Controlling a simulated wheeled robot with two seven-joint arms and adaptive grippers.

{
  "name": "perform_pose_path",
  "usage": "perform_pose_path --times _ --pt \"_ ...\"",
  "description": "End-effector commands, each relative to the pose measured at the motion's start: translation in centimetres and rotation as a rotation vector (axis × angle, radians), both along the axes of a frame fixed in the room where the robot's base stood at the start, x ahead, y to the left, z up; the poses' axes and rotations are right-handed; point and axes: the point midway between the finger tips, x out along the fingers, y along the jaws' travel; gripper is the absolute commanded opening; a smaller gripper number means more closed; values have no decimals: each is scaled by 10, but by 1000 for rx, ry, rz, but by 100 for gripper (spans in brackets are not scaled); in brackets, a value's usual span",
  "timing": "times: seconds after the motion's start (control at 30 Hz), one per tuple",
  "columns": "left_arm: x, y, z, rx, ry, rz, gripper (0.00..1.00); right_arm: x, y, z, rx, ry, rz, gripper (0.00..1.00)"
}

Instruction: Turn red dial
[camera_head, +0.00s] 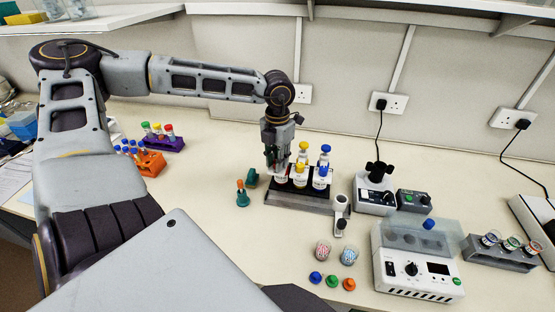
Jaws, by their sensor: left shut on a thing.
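My left gripper (277,158) reaches down from above onto the front left bottle (280,183) in a dark rack. It is shut around the top of that bottle, and the fingers hide what they hold there. No dial marked red is clear to me. A white device (415,275) at the front right has a black knob (411,269). My right gripper is not in view.
The rack (298,201) holds several bottles with yellow and blue caps. Left of it stand a small orange and green item (241,197) and tube racks. Two small jars (322,251) stand in front. A mixer (376,194) stands to the right. The front left bench is clear.

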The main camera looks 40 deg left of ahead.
Motion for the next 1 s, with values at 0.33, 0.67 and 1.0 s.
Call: perform_pose_path --times 0.33,0.67,1.0 --pt "1 0 -1 2 -5 -92 0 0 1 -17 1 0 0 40" --pt "1 0 -2 3 -4 -259 0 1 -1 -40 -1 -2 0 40" --pt "1 0 -1 3 -5 -457 0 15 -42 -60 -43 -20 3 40"
